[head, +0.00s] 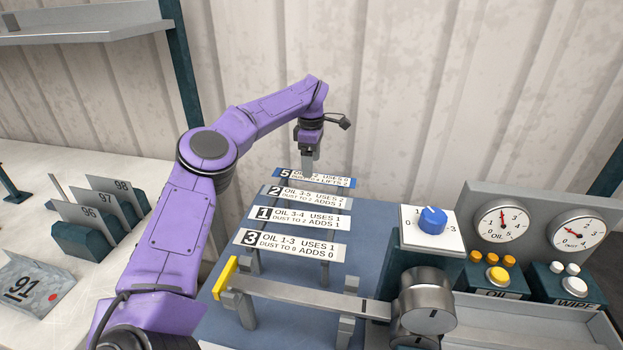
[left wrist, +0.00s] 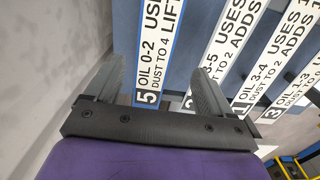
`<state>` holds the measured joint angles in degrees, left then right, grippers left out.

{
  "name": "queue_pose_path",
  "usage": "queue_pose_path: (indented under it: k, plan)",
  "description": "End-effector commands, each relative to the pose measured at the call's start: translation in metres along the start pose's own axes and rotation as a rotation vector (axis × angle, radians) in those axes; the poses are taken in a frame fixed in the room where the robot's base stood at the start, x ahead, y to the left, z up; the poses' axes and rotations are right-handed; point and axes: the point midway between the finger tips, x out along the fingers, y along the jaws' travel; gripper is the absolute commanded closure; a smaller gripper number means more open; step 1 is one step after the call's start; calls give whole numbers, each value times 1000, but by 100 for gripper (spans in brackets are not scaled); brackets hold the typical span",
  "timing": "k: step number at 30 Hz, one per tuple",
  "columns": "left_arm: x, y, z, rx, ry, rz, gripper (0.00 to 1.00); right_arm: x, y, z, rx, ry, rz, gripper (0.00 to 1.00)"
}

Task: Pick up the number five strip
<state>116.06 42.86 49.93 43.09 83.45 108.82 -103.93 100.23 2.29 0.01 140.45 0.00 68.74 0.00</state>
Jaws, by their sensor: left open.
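The number five strip (head: 338,181) has a blue edge and lies at the far end of a row of label strips on the blue bench. My left gripper (head: 308,172) points down over its left part, hiding some of its text. In the left wrist view, the number five strip (left wrist: 155,45) runs between the spread fingers of my open left gripper (left wrist: 155,75). Whether the fingers reach down beside it is hard to tell. The number two strip (head: 310,197), number one strip (head: 305,218) and number three strip (head: 290,244) lie nearer. My right gripper is out of view.
A metal bar with a yellow end (head: 225,278) and a round metal clamp (head: 427,300) stand in front of the strips. A blue knob (head: 433,220) and dial gauges (head: 503,224) are at right. Numbered plates (head: 100,205) stand on the left table. A corrugated wall is close behind.

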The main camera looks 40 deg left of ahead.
Motion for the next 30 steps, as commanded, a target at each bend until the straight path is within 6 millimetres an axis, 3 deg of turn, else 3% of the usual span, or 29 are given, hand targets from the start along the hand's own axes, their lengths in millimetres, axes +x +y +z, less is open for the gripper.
queue_pose_path:
  k: [5, 12, 20, 30]
  plan:
    - [28, -1, 0, 0, 3, -6, 17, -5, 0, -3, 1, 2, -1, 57]
    - [31, -1, 1, 0, 2, -4, 17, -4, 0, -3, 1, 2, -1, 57]
    - [31, -1, 2, 2, 2, -4, 100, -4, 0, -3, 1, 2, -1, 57]
    - [32, -1, 1, 1, 3, -6, 100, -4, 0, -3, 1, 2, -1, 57]
